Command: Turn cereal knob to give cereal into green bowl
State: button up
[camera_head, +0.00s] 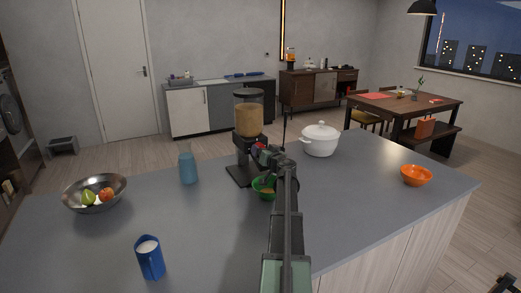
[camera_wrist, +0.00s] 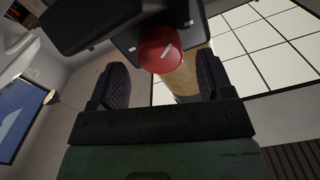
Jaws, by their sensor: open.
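The cereal dispenser (camera_head: 249,118) stands on the grey counter, with tan cereal in its clear hopper and a dark stand. Its red knob (camera_head: 260,146) shows small in the head view, beside my gripper (camera_head: 271,157).
The counter right of my arm is mostly clear.

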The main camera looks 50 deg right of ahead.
jog(key=v, duration=0.7)
jog(key=shift+s+a, duration=0.25)
jog(key=shift+s, duration=0.05)
jog(key=w+d+n, duration=0.1)
jog(key=w, duration=0.2)
jog(key=w+d+n, duration=0.2)
jog(key=w, duration=0.1)
jog(key=w+d+n, duration=0.1)
jog(key=w+n, duration=0.1)
jog(key=w, duration=0.1)
jog(key=shift+w+d+f, duration=0.2)
jog(key=shift+d, duration=0.05)
